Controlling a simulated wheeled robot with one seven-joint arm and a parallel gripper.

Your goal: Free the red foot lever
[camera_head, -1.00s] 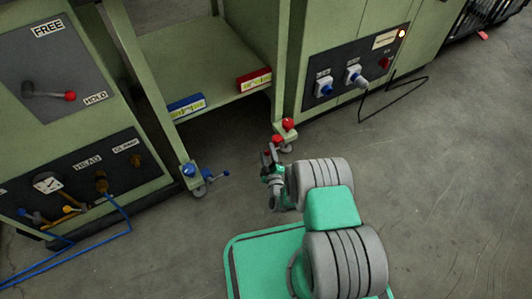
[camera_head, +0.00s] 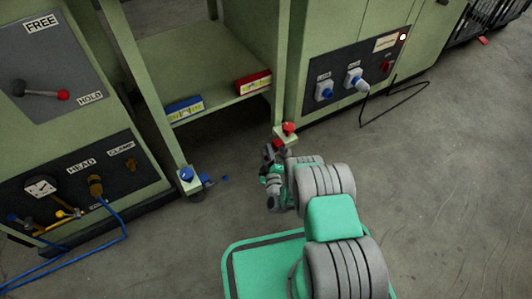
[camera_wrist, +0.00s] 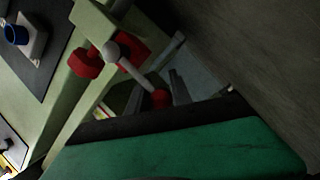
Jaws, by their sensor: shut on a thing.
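The red foot lever (camera_wrist: 134,74) shows in the wrist view as a pale rod with a red ball at its end, running down to the right from its pivot. A red knob (camera_wrist: 87,62) is at its foot, and a red knob (camera_head: 288,127) tops that foot in the head view. My gripper (camera_wrist: 168,88) is shut on the lever's red ball end, which is partly hidden between the fingers. In the head view my gripper (camera_head: 271,153) is low by the frame's right leg, and the lever is mostly hidden there.
A shelf (camera_head: 215,97) carries a blue box (camera_head: 184,109) and a red box (camera_head: 253,83). Blue hoses (camera_head: 122,222) and a black cable (camera_head: 395,108) lie on the floor. Open floor is at right.

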